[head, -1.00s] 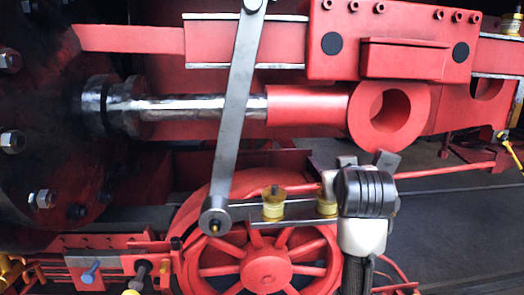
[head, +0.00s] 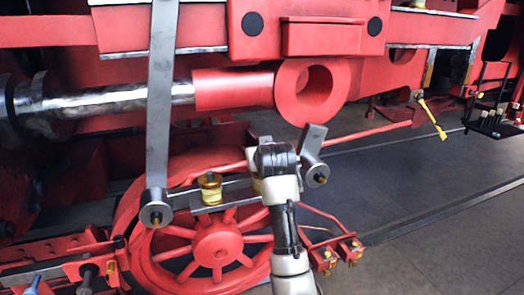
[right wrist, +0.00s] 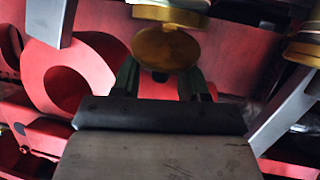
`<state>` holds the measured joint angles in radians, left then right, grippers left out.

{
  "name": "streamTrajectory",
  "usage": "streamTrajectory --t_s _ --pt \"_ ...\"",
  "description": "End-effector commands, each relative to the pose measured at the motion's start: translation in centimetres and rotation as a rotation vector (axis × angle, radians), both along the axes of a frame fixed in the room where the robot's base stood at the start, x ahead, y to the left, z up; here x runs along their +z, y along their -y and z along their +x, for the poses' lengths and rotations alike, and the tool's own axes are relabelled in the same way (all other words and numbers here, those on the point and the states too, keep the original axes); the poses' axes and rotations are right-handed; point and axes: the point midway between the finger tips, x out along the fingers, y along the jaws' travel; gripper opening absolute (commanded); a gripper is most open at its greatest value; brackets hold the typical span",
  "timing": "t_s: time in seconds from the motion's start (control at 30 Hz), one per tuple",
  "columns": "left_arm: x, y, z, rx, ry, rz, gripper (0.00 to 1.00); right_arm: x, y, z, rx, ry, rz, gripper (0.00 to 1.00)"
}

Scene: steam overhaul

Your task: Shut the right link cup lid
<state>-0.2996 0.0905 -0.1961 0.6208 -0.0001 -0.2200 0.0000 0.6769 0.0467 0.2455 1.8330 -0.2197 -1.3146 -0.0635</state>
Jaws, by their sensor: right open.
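Two brass link cups sit on the grey link bar below the red ring end. The left cup (head: 210,188) shows whole with its top on. The right link cup (head: 256,186) is mostly hidden behind my right gripper (head: 276,152). In the right wrist view, a round brass face of a cup or its lid (right wrist: 167,47) is just beyond and between the dark green fingertips of my right gripper (right wrist: 160,82). The fingers are apart and hold nothing visible. I cannot tell the lid's angle or whether the fingers touch it. My left gripper is not in view.
The red ring end (head: 311,92) is just above my right gripper. A grey lever (head: 160,100) stands left of the cups, and a short grey arm (head: 313,150) is close on the right. A red spoked wheel (head: 215,240) is below. Open floor (head: 440,220) lies at right.

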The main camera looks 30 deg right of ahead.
Motion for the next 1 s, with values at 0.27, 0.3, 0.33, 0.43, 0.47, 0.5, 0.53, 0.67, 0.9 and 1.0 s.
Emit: streamTrajectory --t_s 0.27,0.3,0.33,0.43,0.47,0.5,0.53,0.67,0.9,1.0 --pt "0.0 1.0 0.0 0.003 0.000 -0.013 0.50 -0.1 0.0 0.0 0.000 0.000 0.000 0.38" --pt "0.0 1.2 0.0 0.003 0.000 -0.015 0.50 -0.1 0.0 0.0 0.000 0.000 -0.001 0.32" --pt "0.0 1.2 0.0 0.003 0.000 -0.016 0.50 0.0 0.0 0.0 0.000 0.000 -0.001 0.27" --pt "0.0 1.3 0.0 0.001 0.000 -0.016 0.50 0.0 0.0 0.0 0.000 0.000 -0.001 0.12" --pt "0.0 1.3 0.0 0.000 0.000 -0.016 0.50 0.0 0.0 0.0 0.000 0.000 -0.001 0.07" --pt "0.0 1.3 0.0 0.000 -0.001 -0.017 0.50 0.0 0.0 0.0 0.000 0.000 -0.001 0.01" --pt "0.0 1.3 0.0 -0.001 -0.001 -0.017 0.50 0.0 0.0 0.0 0.000 0.000 -0.001 0.00" --pt "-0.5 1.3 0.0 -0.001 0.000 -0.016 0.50 -0.3 0.0 0.0 0.000 0.012 -0.004 0.00" --pt "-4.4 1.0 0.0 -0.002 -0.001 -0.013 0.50 -1.8 -0.2 -0.8 0.001 0.172 -0.044 0.00" --pt "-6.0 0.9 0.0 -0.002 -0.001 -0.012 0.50 -2.1 -0.3 -1.1 0.001 0.254 -0.063 0.00"
